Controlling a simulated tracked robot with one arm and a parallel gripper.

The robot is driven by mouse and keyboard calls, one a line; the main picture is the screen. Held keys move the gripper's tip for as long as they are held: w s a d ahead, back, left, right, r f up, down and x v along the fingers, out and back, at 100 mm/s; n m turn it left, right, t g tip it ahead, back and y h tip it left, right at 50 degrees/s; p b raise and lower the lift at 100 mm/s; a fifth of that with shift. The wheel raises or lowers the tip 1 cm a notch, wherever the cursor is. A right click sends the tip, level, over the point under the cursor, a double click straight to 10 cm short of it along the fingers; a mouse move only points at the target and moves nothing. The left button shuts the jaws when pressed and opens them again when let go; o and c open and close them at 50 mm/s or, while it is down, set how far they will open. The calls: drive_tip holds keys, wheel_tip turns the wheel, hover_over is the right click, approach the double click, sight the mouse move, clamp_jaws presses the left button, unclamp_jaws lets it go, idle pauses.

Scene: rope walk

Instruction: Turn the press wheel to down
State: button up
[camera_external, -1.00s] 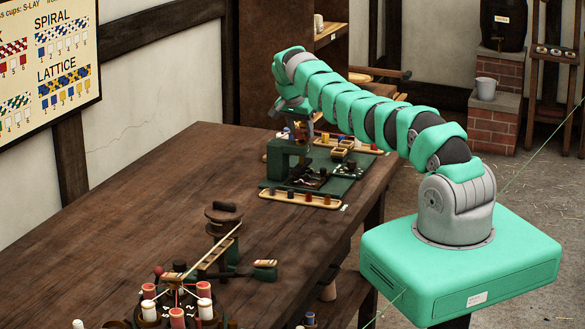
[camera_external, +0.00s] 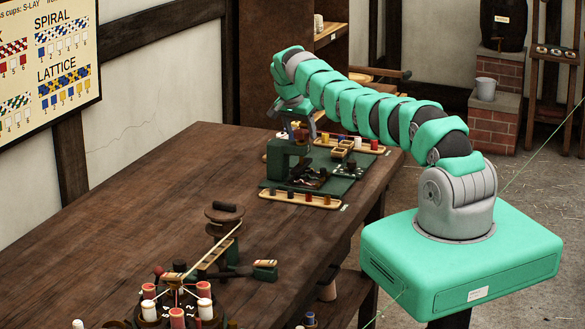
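The green press (camera_external: 283,160) stands on its green base at the far end of the long wooden table. My gripper (camera_external: 299,138) points down over the top of the press, at its right side. The press wheel cannot be made out: it is small here and my gripper and wrist cover that spot. I cannot tell whether the fingers touch it or how far they are apart.
A tray of coloured pegs (camera_external: 300,199) lies in front of the press, and small wooden boxes (camera_external: 341,153) lie to its right. A bobbin stand (camera_external: 178,305) and a rope device (camera_external: 223,212) occupy the near table. The table's left middle is clear.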

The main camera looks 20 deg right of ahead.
drive_tip(key=shift+r, duration=0.1)
drive_tip(key=b+v, duration=0.2)
drive_tip(key=b, duration=0.1)
drive_tip(key=shift+s+a+r, duration=0.1)
drive_tip(key=shift+a+r, duration=0.05)
drive_tip(key=shift+r, duration=0.05)
drive_tip(key=v, duration=1.1)
